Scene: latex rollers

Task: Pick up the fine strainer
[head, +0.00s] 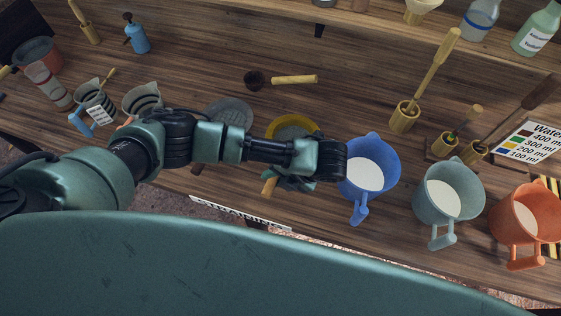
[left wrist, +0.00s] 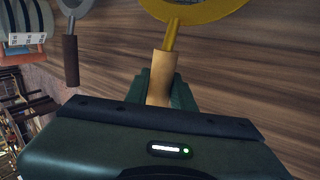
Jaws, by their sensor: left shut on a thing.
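A yellow-rimmed strainer (head: 312,123) with a light wooden handle (head: 268,187) is at the middle of the bench, partly hidden behind my left arm. In the left wrist view its yellow rim (left wrist: 205,12) is at the top and its wooden handle (left wrist: 162,77) runs down between my fingers. My left gripper (head: 292,181) is shut on this handle; it also shows in the left wrist view (left wrist: 160,92). A grey strainer (head: 230,112) lies to the left, its dark handle (left wrist: 71,60) showing in the left wrist view. I cannot tell from the meshes which is finer. My right gripper is out of view.
A blue jug (head: 385,160) with white liquid stands right beside my left wrist. A pale jug (head: 425,205) and an orange jug (head: 505,215) stand farther right. Striped cups (head: 142,98) are at the left.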

